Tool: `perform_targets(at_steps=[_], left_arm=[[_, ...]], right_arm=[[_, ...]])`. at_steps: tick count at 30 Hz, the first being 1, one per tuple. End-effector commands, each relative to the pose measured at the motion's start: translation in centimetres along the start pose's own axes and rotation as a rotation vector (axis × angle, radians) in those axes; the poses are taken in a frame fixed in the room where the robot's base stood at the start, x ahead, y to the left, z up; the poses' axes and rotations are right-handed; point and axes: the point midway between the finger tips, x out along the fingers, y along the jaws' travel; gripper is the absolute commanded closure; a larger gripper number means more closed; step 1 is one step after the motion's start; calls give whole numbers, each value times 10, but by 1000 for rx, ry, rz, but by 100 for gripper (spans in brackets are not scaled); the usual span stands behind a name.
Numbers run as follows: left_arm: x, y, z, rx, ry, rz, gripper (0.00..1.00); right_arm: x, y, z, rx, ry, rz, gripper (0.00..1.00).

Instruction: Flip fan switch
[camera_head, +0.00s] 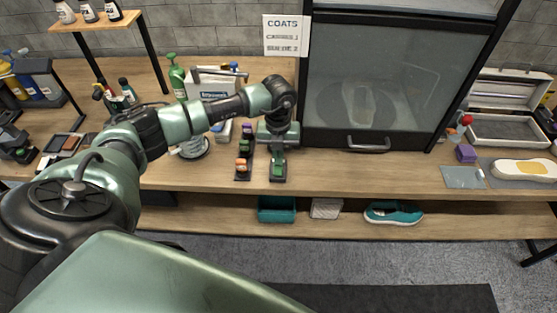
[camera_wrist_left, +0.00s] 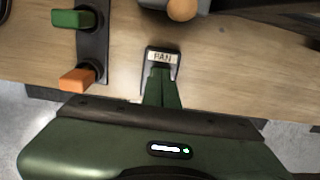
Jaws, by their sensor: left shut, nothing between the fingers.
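The fan switch is a small dark plate with a white "FAN" label (camera_wrist_left: 162,56) near the table's front edge in the left wrist view. Its dark base (camera_head: 278,180) also shows in the head view, under my left gripper. My left gripper (camera_head: 278,168) points down at it, shut and empty. In the left wrist view the green fingertips (camera_wrist_left: 163,76) cover the plate just below the label. They hide any lever, so I cannot tell its position or whether they touch it. My right gripper is not in view.
A glass-fronted cabinet (camera_head: 390,75) with a handle rises to the right. Bottles and boxes crowd the table's left part. A teal sneaker (camera_head: 393,213) lies on the shelf below.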

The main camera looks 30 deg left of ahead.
Motion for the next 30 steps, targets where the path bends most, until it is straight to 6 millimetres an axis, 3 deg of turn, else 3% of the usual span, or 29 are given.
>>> perform_targets(at_steps=[17, 30], left_arm=[[5, 0, -2, 1, 4, 2, 100], [-30, 0, -1, 1, 2, 1, 100]], right_arm=[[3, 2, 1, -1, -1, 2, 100], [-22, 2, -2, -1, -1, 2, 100]])
